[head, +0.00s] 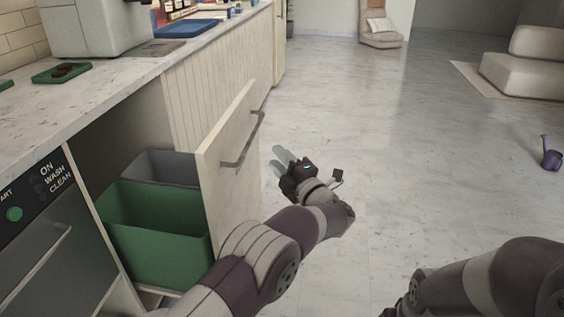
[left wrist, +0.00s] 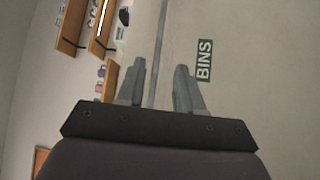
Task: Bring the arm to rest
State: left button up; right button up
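My left arm reaches forward in the head view, and its left gripper (head: 281,160) is just right of the pulled-out bin drawer's handle (head: 243,140), apart from it as far as I can see. In the left wrist view the left gripper (left wrist: 160,88) has its two grey fingers spread with nothing between them. My right arm shows at the lower right of the head view, but its gripper fingers are outside the picture.
The drawer front (head: 225,150) stands open, with a green bin (head: 155,235) and a grey bin (head: 165,167) behind it. The counter (head: 100,98) runs along the left. A purple watering can (head: 551,158) stands on the floor at right. The middle floor is clear.

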pick_arm(q)
jog(key=w+d+f+m+t+h, duration=0.1)
jog(key=w+d+f+m+h, duration=0.1)
jog(key=d+f+m+h, duration=0.8)
jog(key=s+a+f+m+g+h, duration=0.2)
jog(key=s+f+m+g+h, duration=0.35)
jog(key=s+m, duration=0.4)
jog(key=s+a+m+g+y, duration=0.1)
jog(key=s+a+m+g, duration=0.15)
jog(key=s+a, duration=0.55)
jog(key=s+a+m+g+y, duration=0.1)
jog(key=s+a+g, duration=0.35)
jog(key=s, duration=0.65)
jog(key=s+a+m+g+y, duration=0.1)
jog(key=s+a+m+g, duration=0.15)
jog(key=s+a, duration=0.55)
notch_tip(320, 180, up, 37)
jog(key=s+n+p, duration=0.1)
jog(key=p, duration=3.5)
jog(key=shift+s+d, duration=0.15)
jog(key=shift+d, duration=0.15)
